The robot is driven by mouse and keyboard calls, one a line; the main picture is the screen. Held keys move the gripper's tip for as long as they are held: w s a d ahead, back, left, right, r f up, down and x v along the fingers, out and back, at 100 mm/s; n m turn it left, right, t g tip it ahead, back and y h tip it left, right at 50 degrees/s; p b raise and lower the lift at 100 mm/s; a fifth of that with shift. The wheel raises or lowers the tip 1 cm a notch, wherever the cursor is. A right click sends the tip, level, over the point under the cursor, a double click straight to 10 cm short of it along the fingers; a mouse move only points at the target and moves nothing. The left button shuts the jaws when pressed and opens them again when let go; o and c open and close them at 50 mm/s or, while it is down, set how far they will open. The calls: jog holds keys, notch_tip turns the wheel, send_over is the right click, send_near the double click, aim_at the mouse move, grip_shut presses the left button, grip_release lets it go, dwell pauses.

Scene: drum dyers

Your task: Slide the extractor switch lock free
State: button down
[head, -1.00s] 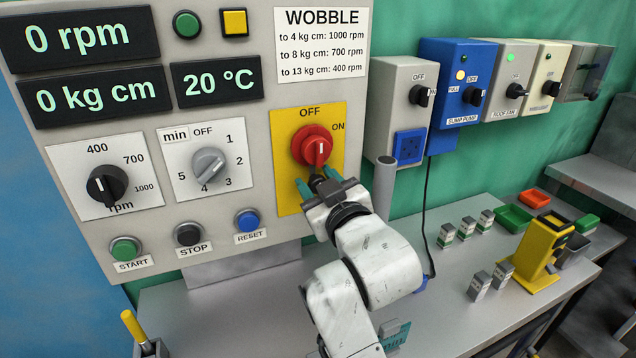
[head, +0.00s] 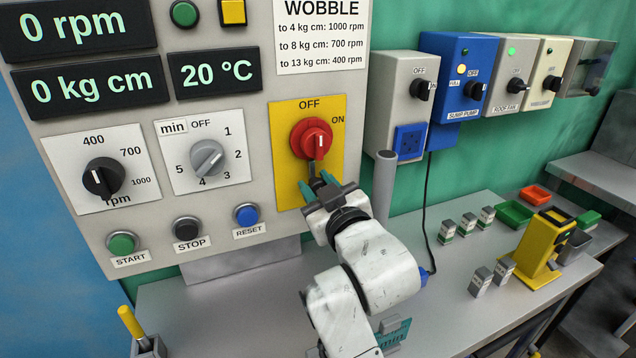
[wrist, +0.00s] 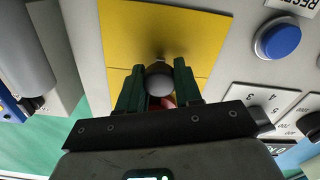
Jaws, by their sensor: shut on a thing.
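The red rotary switch (head: 311,139) sits on a yellow plate (head: 284,181) marked OFF and ON, on the grey control panel. Its grip points down. My gripper (head: 317,187) is just below the switch, in front of the lower plate. In the wrist view, its green fingers (wrist: 158,88) are shut on a round dark grey knob (wrist: 159,79), which I take for the lock's knob. Some red shows behind the knob. The rest of the lock is mostly hidden by the gripper, and I cannot tell whether it still engages the switch.
A blue RESET button (head: 246,215) is left of my gripper. A grey upright tube (head: 384,190) stands close on the right, beside a grey switch box (head: 397,95). The bench (head: 440,300) below holds several small blocks and a yellow stand (head: 541,250).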

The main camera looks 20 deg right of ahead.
jog(key=c, duration=0.8)
grip_release()
jog(key=shift+f, duration=0.1)
jog(key=shift+o, duration=0.2)
jog(key=shift+s, duration=0.1)
jog(key=s+b, duration=0.1)
jog(key=s, duration=0.9)
jog(key=shift+s, duration=0.35)
